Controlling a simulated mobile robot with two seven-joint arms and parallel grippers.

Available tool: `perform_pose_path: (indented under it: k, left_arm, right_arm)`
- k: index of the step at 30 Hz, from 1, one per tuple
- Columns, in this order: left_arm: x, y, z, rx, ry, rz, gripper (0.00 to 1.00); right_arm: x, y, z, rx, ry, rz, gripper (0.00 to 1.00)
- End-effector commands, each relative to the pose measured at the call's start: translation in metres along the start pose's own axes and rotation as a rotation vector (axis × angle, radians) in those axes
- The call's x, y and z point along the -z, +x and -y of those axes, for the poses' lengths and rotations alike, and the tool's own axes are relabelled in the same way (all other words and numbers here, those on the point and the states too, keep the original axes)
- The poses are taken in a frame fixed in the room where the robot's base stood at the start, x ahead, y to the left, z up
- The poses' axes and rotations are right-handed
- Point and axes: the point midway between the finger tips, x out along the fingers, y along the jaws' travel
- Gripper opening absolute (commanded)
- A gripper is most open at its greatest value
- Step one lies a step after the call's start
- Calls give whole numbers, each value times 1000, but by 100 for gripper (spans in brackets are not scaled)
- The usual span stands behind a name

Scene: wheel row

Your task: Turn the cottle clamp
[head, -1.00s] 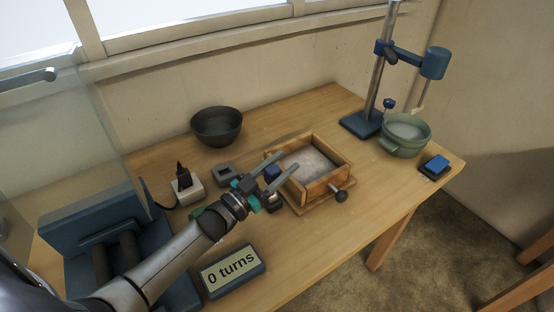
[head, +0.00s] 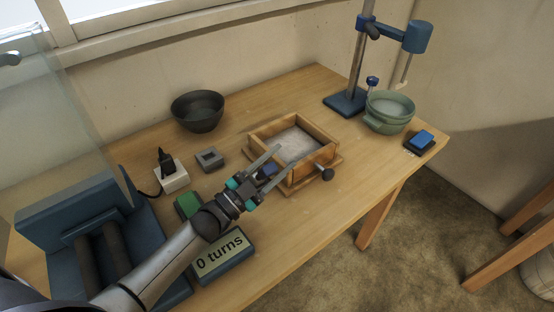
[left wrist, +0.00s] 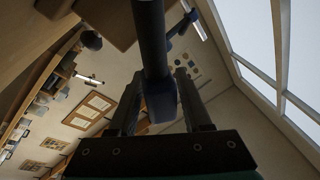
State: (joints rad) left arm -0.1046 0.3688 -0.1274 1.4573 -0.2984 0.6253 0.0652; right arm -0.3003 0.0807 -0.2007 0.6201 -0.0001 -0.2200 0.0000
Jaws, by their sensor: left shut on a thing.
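The cottle is a wooden frame (head: 262,133) around a pale grey slab, on a wooden board in the middle of the table. A dark round knob (head: 326,174) on a short stem sticks out at its front right corner. My left gripper (head: 286,160) is at the frame's near left side, its fingers reaching towards it. It is shut on a dark blue clamp handle (head: 266,172), partly hidden by the fingers. In the left wrist view a dark bar (left wrist: 150,40) with a bluish block (left wrist: 160,103) shows between the fingers. My right gripper is not in view.
A display (head: 222,256) reads "0 turns". Around the frame stand a dark bowl (head: 198,112), a grey block (head: 209,159), a green block (head: 188,206), a socket box (head: 171,178), a green pot (head: 388,113), a stand (head: 345,102) and a blue pad (head: 420,141). Front right table is clear.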

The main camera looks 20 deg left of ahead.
Motion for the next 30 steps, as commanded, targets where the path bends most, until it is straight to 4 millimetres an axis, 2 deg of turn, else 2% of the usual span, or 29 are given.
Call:
perform_pose_path:
  k: [8, 9, 11, 22, 26, 30]
  left_arm:
    - [-1, -1, 0, 0, 1, 4, 0]
    - [-1, -1, 0, -1, 0, 4, 53]
    - [-1, -1, 0, 0, 0, 4, 60]
    - [6, 2, 4, -1, 1, 0, 62]
    - [22, 6, 15, -1, 2, -2, 62]
    - [49, 14, 33, -2, 3, -3, 62]
  right_arm:
    - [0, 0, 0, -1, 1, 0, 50]
    - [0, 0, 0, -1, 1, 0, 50]
    - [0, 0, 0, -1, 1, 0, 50]
    - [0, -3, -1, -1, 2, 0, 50]
    - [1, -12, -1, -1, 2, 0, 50]
    - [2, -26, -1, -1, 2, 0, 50]
